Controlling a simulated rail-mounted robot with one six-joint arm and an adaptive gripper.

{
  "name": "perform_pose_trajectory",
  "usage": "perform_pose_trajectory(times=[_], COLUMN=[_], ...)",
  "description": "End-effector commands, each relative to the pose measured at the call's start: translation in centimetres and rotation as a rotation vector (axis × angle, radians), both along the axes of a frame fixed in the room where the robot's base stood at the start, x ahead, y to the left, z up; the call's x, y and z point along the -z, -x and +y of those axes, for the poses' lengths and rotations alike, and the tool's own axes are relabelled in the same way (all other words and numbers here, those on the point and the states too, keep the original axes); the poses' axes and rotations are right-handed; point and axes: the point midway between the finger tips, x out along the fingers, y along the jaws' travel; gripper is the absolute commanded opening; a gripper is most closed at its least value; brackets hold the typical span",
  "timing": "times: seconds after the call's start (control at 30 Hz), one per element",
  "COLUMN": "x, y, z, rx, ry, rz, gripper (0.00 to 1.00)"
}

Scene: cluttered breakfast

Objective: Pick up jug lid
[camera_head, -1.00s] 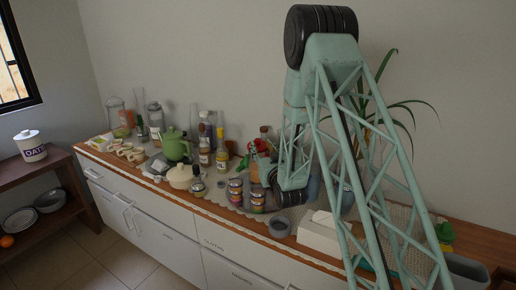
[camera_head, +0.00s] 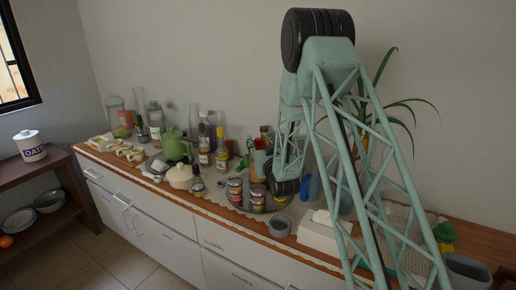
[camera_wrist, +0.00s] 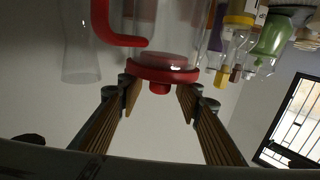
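The jug lid (camera_wrist: 165,72) is red, with a small round knob (camera_wrist: 159,88). In the wrist view, where the scene appears upside down, it sits on a clear glass jug (camera_wrist: 175,30) with a red handle (camera_wrist: 115,35). My gripper (camera_wrist: 157,93) is open, with one finger on each side of the knob and gaps visible between. The knob lies between the fingertips, not clearly touched. In the head view my wrist is over the middle of the counter. My arm hides much of the jug there, and the fingers cannot be made out.
In the wrist view, a clear glass vessel (camera_wrist: 80,45) stands left of the jug and a yellow-capped bottle (camera_wrist: 235,35) right. In the head view, the counter is crowded with a green teapot (camera_head: 176,145), cream pot (camera_head: 180,176), tins (camera_head: 235,192) and grey cup (camera_head: 280,227).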

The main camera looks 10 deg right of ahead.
Motion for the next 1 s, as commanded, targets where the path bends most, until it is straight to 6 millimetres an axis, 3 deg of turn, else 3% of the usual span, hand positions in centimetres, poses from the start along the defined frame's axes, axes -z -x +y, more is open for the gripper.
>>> perform_pose_trajectory(times=[0.53,0.83,1.0], x=[-0.05,-0.06,-0.07], y=[-0.08,-0.08,-0.08], z=[0.00,0.00,0.00], rx=[0.000,0.000,0.000], ry=[0.000,0.000,0.000], rz=[-0.001,-0.001,-0.001], gripper=[0.33,0.07,0.06])
